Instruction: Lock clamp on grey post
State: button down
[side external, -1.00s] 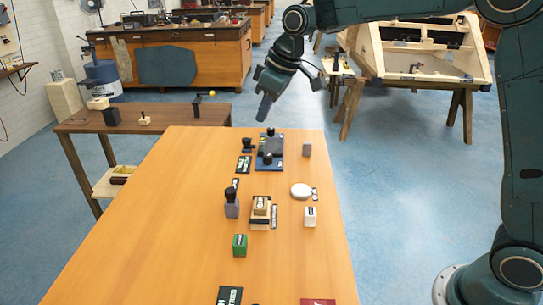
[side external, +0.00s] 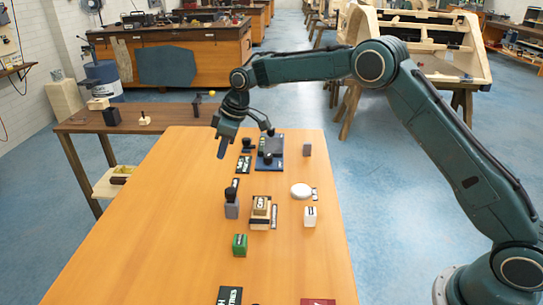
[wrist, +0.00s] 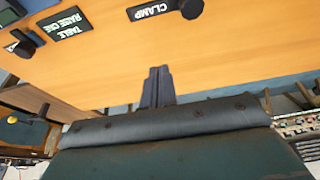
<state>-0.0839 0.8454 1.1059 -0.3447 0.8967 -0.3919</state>
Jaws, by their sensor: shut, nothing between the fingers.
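The grey post (side external: 232,210) stands upright on the orange table, left of its middle. A black knob-like clamp (side external: 231,193) sits on top of it; whether it is locked I cannot tell. In the wrist view a black knob (wrist: 191,8) shows at the top edge beside a label reading CLAMP (wrist: 151,10). My gripper (side external: 222,152) is shut and empty, pointing down near the table's far left edge, beyond the post and apart from it. Its closed fingers also show in the wrist view (wrist: 157,86).
The blue-based device (side external: 269,163) with black knobs is right of my gripper. A TABLE RANGE ONE label (wrist: 62,25) lies nearby. A wooden block stack (side external: 260,212), white disc (side external: 301,190), white block (side external: 310,216) and green block (side external: 240,244) stand on the table (side external: 170,240). Its left side is clear.

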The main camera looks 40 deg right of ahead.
jog(key=shift+w+f, duration=0.15)
jog(key=shift+f, duration=0.15)
jog(key=shift+a, duration=0.1)
jog(key=x, duration=1)
jog(key=shift+f, duration=0.15)
jog(key=shift+s+d, duration=0.2)
jog(key=shift+s, duration=0.05)
jog(key=shift+s+d, duration=1.2)
